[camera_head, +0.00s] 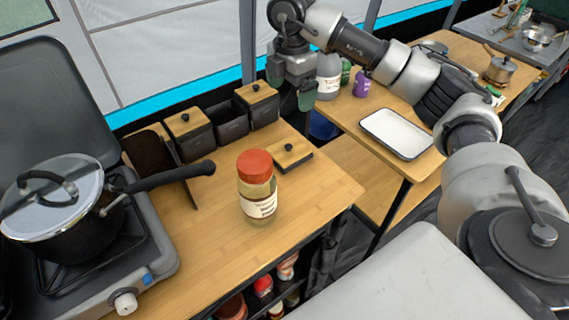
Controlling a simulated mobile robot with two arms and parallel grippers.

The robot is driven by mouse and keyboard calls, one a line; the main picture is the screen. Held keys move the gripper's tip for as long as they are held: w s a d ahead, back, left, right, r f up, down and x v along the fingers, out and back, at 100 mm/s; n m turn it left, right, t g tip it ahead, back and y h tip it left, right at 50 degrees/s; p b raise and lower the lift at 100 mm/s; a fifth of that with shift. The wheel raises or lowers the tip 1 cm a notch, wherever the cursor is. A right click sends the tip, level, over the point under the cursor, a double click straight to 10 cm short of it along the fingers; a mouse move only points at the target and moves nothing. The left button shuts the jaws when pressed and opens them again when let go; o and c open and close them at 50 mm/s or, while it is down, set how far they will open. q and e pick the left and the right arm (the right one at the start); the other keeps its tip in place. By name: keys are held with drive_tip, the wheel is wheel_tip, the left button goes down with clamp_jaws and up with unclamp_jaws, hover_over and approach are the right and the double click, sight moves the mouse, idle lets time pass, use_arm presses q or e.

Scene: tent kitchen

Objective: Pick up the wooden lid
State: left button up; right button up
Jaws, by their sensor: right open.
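A wooden lid (296,160) with a small black knob lies on the wooden table, behind and to the right of a red-capped jar (258,188). The jar hides part of its left side. Of the dark canisters, the left one (191,135) and the right one (259,103) have wooden lids on. The middle canister (228,119) has no lid. My right gripper (290,91) is open and empty, pointing down. In the picture it is above the loose lid and right of the right canister. My left gripper is not in view.
A pot (70,220) stands on the stove at left, its long handle reaching over the table. A dark upright board (150,160) stands beside the canisters. A white tray (398,132) and bottles (328,76) occupy the other table. The table's front right is clear.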

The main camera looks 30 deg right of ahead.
drive_tip(key=b, duration=0.5)
hover_over(289, 146)
wheel_tip(289, 146, down, 7)
drive_tip(key=shift+w+d+f, duration=0.1)
drive_tip(key=shift+w+f, duration=0.05)
drive_tip(key=shift+f, duration=0.05)
wheel_tip(289, 146, down, 11)
drive_tip(key=shift+r, duration=0.2)
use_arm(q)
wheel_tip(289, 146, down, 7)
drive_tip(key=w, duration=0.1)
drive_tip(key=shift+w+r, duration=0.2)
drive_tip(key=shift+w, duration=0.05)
use_arm(e)
drive_tip(key=c, duration=0.6)
